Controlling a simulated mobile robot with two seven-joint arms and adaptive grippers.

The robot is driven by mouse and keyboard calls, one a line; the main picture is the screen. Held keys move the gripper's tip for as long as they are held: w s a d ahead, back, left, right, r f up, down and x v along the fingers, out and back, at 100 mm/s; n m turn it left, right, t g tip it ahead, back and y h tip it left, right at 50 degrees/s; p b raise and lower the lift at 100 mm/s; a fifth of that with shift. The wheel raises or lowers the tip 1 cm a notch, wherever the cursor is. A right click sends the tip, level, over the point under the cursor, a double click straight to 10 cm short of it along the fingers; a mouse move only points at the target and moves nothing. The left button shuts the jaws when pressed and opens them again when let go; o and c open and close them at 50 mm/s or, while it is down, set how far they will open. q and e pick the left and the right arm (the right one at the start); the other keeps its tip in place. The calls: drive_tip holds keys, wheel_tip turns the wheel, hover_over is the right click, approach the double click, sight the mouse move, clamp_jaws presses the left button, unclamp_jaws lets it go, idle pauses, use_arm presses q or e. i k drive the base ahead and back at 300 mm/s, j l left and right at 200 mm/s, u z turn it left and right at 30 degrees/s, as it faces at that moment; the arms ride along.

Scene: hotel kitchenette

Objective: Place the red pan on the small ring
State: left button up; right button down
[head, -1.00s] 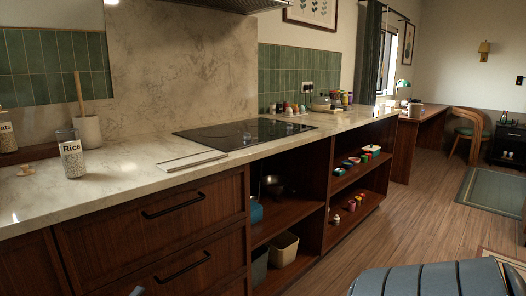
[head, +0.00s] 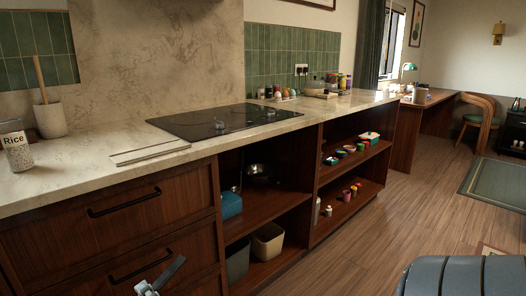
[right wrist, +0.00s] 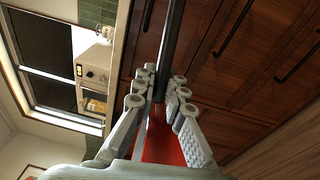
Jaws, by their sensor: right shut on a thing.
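My right gripper (head: 160,280) shows at the bottom edge of the head view, in front of the drawers and below the counter. It is shut on the dark handle (right wrist: 172,45) of the red pan. The handle runs between the fingers (right wrist: 160,95) in the right wrist view. A red patch of the pan (right wrist: 160,142) shows behind the fingers; most of it is hidden. The black hob (head: 187,127) is set in the countertop, up and right of the gripper. It bears faint ring marks, one of them the ring (head: 221,125). My left gripper is not in view.
A flat pale board (head: 150,152) lies in front of the hob. A rice jar (head: 17,152) and a utensil crock (head: 50,118) stand at the left. Small jars (head: 280,94) stand behind the hob. Drawers with handles (head: 125,202) and open shelves (head: 262,222) are below the counter.

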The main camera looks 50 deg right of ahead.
sight(254, 107)
drive_tip(key=k+l+z, duration=0.1)
drive_tip(key=l+z, duration=0.3)
drive_tip(key=l, duration=0.9)
drive_tip(key=i+l+z, duration=0.1)
drive_tip(key=l+z, duration=0.3)
drive_tip(key=l, duration=0.9)
